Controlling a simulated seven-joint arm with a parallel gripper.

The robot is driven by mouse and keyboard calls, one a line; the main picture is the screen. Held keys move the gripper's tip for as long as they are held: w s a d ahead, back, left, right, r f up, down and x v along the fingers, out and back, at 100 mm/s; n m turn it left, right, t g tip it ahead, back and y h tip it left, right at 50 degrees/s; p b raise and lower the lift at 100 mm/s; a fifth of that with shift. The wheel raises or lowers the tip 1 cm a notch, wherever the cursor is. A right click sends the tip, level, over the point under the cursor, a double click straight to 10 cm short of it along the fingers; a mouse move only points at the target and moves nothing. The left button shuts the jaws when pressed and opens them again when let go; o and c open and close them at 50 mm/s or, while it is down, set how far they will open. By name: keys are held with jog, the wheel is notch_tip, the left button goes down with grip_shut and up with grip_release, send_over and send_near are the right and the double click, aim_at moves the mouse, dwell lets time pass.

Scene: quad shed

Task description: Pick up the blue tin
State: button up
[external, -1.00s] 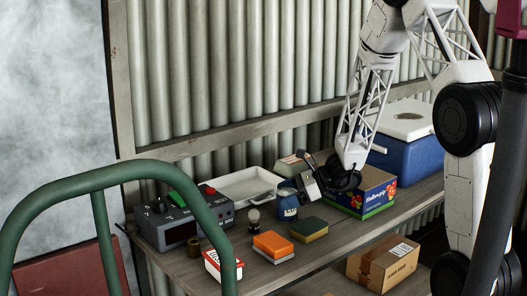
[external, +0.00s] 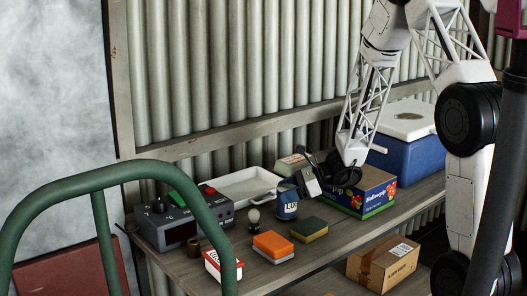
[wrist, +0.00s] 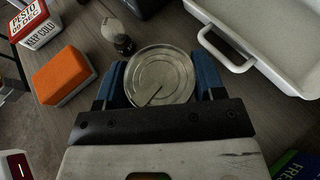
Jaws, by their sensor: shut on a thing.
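The blue tin (external: 287,205), with a pale label, stands upright near the middle of the bench in the external view. In the wrist view the tin's round metal lid (wrist: 160,78) faces the camera. My gripper (wrist: 160,85) is shut on the tin, with one blue finger on each side of it. In the external view my gripper (external: 296,190) reaches it from the right. The tin's base looks at or very close to the bench top; I cannot tell if there is a gap.
A small round-topped object (external: 254,218) stands just left of the tin. An orange block (external: 272,244) and a green-brown block (external: 309,229) lie in front. A white tray (external: 240,187) is behind. A printed carton (external: 372,198) and blue cooler (external: 408,155) are right. A green rail (external: 150,169) crosses the foreground.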

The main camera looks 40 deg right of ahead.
jog(key=shift+r, duration=4.45)
